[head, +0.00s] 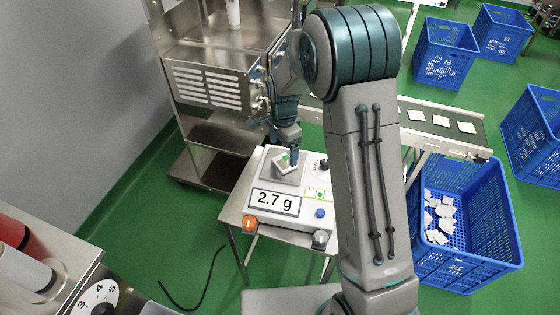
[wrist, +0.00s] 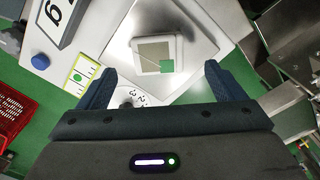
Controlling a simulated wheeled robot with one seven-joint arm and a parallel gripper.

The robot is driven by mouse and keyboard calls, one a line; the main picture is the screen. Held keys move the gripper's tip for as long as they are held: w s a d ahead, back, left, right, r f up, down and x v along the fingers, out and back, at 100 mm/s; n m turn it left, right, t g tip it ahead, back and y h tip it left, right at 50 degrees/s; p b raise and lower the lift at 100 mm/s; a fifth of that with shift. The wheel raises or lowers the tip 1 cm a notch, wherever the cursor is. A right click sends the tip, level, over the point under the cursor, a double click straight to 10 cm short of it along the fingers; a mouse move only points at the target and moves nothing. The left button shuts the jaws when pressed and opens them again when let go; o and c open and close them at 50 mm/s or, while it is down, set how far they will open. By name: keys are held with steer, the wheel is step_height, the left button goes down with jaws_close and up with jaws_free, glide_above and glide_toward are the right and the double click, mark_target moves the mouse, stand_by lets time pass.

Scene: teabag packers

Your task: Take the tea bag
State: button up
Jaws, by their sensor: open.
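A white square tea bag (wrist: 150,52) with a green tag lies on the metal pan of a scale (wrist: 112,45). In the head view the tea bag (head: 281,166) is partly hidden by my gripper (head: 292,156), which points down over the pan. The scale's display (head: 274,203) reads 2.7 g. In the wrist view my gripper (wrist: 157,75) is open, with one finger at each side and nothing between them. The tea bag lies just beyond the fingertips, between their lines. I cannot tell the exact height of the fingers above it.
A steel machine (head: 205,85) stands behind the scale. A conveyor (head: 430,118) with several tea bags runs to the right, with a blue crate (head: 480,225) of tea bags below its end. More blue crates (head: 446,50) stand on the green floor.

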mark_target(284, 161)
steer(key=shift+w+d+f, duration=0.1)
steer(key=shift+f, duration=1.1)
steer(key=shift+w+d+f, duration=0.1)
steer(key=shift+f, duration=1.05)
steer(key=c, duration=1.1)
steer(key=shift+c, duration=0.5)
steer(key=shift+r, duration=0.1)
